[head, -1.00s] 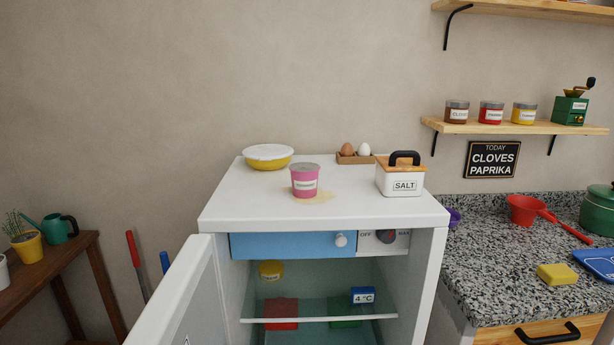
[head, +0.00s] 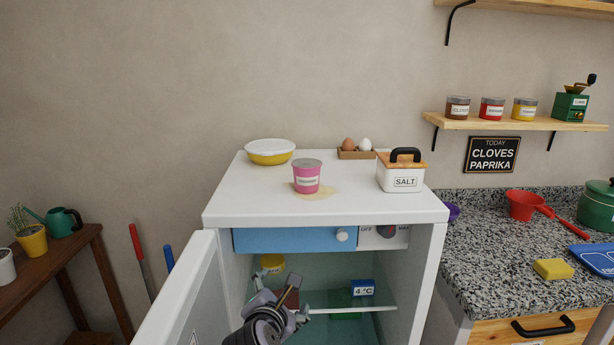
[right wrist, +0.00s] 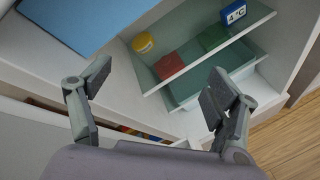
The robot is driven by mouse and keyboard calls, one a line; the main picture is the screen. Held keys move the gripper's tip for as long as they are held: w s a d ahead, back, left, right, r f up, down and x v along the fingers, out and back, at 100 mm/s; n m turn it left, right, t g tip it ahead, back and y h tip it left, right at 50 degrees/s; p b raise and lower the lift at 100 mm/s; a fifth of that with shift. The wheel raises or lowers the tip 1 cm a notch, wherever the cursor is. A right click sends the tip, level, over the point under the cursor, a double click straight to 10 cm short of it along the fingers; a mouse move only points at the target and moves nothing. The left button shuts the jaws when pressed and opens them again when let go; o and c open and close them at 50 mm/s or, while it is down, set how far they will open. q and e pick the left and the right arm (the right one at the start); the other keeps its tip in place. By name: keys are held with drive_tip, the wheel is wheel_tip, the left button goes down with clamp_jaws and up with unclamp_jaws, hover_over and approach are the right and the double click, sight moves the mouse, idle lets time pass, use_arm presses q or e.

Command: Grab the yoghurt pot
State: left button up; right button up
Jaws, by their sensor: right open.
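The pink yoghurt pot (head: 307,177) with a grey lid and white label stands upright on top of the white fridge (head: 240,205), on a pale yellowish patch. It is not in the right wrist view. My right gripper (head: 298,296) is in front of the open fridge, below and apart from the pot. In the right wrist view its two fingers (right wrist: 155,92) are spread wide with nothing between them. My left gripper is in neither view.
The fridge door (head: 185,290) stands open at left. Inside are a yellow tub (right wrist: 143,42) and a red box (right wrist: 169,66).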

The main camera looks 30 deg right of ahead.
drive_tip(key=w+r+n+t+h, duration=0.1)
drive_tip(key=w+r+n+h, duration=0.25)
drive_tip(key=r, duration=0.85)
drive_tip(key=n+h, duration=0.2)
drive_tip(key=n, duration=0.1)
approach(302, 171)
drive_tip(key=p+x, duration=0.1)
drive_tip(key=x, duration=0.1)
drive_tip(key=p+x, duration=0.1)
drive_tip(key=x, duration=0.2)
drive_tip(key=shift+w, duration=0.45)
drive_tip(key=p+x, duration=0.1)
drive_tip(key=x, duration=0.4)
drive_tip(key=shift+s+d+p, duration=0.2)
drive_tip(key=shift+d+p, duration=0.15)
drive_tip(key=shift+p, duration=0.05)
drive_tip(key=shift+w+d, duration=0.2)
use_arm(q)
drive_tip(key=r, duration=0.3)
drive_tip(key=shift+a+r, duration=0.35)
use_arm(e)
drive_tip(key=shift+a, duration=0.1)
drive_tip(key=shift+c, duration=0.2)
drive_tip(key=c, duration=1.2)
drive_tip(key=shift+c, duration=0.2)
